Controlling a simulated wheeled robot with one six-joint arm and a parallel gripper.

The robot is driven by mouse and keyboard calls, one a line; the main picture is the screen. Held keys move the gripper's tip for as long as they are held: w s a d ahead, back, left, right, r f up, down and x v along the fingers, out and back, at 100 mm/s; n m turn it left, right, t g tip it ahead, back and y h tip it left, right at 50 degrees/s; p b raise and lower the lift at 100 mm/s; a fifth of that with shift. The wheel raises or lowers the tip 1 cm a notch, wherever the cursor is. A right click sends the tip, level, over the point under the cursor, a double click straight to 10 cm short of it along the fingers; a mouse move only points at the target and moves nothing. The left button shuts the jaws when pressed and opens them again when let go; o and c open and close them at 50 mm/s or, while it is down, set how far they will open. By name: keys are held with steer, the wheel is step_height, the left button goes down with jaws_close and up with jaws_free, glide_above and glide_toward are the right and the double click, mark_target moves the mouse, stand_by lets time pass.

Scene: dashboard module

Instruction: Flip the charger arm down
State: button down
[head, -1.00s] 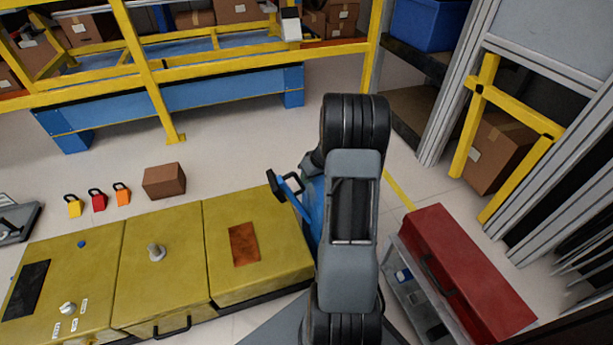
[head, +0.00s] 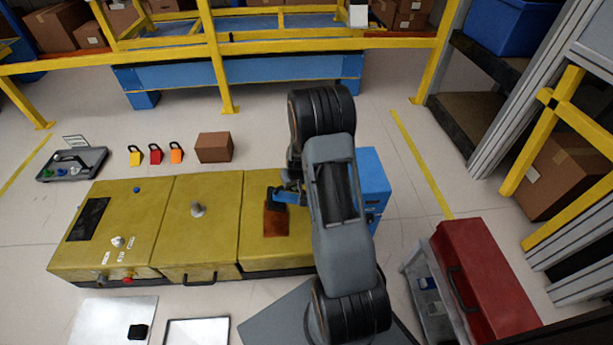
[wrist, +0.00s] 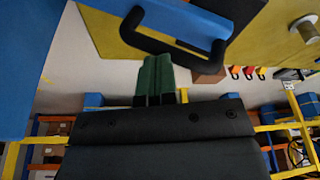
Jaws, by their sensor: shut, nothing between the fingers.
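The blue charger arm (head: 291,197) reaches left from a blue housing (head: 373,178) over the right yellow box, with its dark end close to a rust-brown patch (head: 275,222). It looks lowered over the box; whether it touches is unclear. In the wrist view the charger arm (wrist: 200,18) crosses the top, with a black bar handle (wrist: 180,58) on it and the blue housing (wrist: 25,70) at left. My gripper (wrist: 155,60) has its green fingers shut and empty, tips beside the handle; contact cannot be told. My arm hides it in the head view.
Yellow boxes (head: 205,228) run left, with knobs and a post on top. A red toolbox (head: 490,275) stands at right. Padlocks (head: 156,154), a brown box (head: 214,147) and a tray (head: 72,163) lie behind. A yellow rail (head: 230,48) crosses the back.

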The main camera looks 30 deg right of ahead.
mark_target(280, 202)
steer(key=a+f+b, duration=0.1)
steer(key=f, duration=0.1)
steer(key=w+a+f+b, duration=0.1)
steer(key=a+f, duration=0.1)
steer(key=f, duration=0.1)
steer(key=w+a+f+b, duration=0.1)
steer(key=f, duration=0.2)
steer(key=shift+w+a, duration=0.2)
steer(key=shift+a+f+b, duration=0.35)
steer(key=shift+f+b, duration=0.15)
steer(key=shift+f, duration=0.35)
steer(key=shift+f, duration=0.1)
steer(key=r+p, duration=0.2)
steer(key=w+r+p, duration=0.1)
steer(key=r, duration=0.2)
steer(key=shift+d+r+p, duration=0.2)
steer(key=shift+r+p, duration=0.15)
steer(key=w+a+r+p, duration=0.1)
steer(key=a+r+p, duration=0.1)
steer(key=a+r, duration=0.4)
steer(key=shift+a+p, duration=0.35)
steer(key=shift+a, duration=0.3)
